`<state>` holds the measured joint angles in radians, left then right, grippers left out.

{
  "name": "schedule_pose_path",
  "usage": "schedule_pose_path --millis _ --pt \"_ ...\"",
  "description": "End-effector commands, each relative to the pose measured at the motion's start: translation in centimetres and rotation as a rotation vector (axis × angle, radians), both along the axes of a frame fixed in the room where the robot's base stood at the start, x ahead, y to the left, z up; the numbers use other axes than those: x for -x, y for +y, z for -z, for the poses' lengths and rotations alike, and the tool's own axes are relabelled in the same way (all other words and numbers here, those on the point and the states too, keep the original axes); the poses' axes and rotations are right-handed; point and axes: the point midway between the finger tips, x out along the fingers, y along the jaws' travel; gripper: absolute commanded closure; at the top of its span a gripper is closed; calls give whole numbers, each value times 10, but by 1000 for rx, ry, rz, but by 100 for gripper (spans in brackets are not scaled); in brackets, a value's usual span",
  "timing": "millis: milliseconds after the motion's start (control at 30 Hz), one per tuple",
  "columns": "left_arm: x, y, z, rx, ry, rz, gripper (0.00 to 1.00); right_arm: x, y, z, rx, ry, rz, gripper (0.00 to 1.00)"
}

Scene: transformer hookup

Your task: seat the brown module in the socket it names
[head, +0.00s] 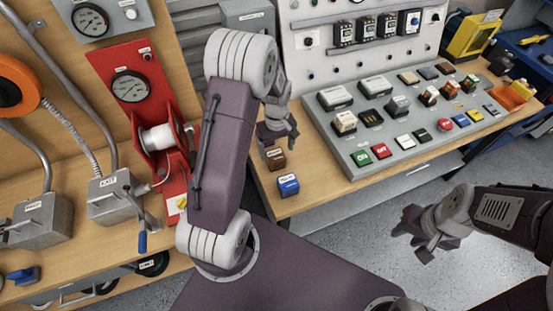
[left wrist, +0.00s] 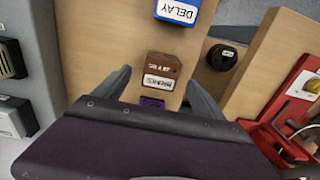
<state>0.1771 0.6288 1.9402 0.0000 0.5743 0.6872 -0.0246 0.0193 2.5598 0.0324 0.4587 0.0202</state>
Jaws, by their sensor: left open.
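The brown module (head: 275,158) stands on the wooden bench top, left of the grey console. My left gripper (head: 276,140) is open just above it in the head view. In the left wrist view the brown module (left wrist: 165,67) shows between and beyond the spread fingers, not gripped. It has a white label whose print I cannot read, and a small purple patch shows beside it. The console (head: 352,165) carries several modules and a dark socket (head: 371,118); socket names are too small to read. My right gripper (head: 425,236) hangs over the floor; its jaw opening is unclear.
A blue module (head: 288,184), labelled DELAY in the left wrist view (left wrist: 180,10), stands close to the brown one. A red stand with a wire spool (head: 157,138) is left of my left arm. The upright panel stands behind the console.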

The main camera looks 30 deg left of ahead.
Motion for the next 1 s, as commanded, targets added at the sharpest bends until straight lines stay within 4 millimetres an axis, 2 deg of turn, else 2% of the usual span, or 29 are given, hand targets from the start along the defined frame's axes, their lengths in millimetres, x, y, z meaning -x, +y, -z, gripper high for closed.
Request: schedule_pose_path --millis 200,467,700,733,900,967,1000 --pt "0 0 12 0 1 0 20 0 0 -1 0 0 0 64" --pt "0 2 54 0 1 0 20 0 0 -4 0 0 0 64" --pt "-1 2 58 0 -3 0 20 0 0 -4 0 0 0 64" --pt "-1 2 58 0 -3 0 23 0 0 -4 0 0 0 64" --pt "-1 2 58 -1 -2 0 70 0 0 -4 0 0 0 64" --pt "-1 2 58 -1 -2 0 87 0 0 -4 0 0 0 64" --pt "-1 2 58 -1 -2 0 91 0 0 -4 0 0 0 64"
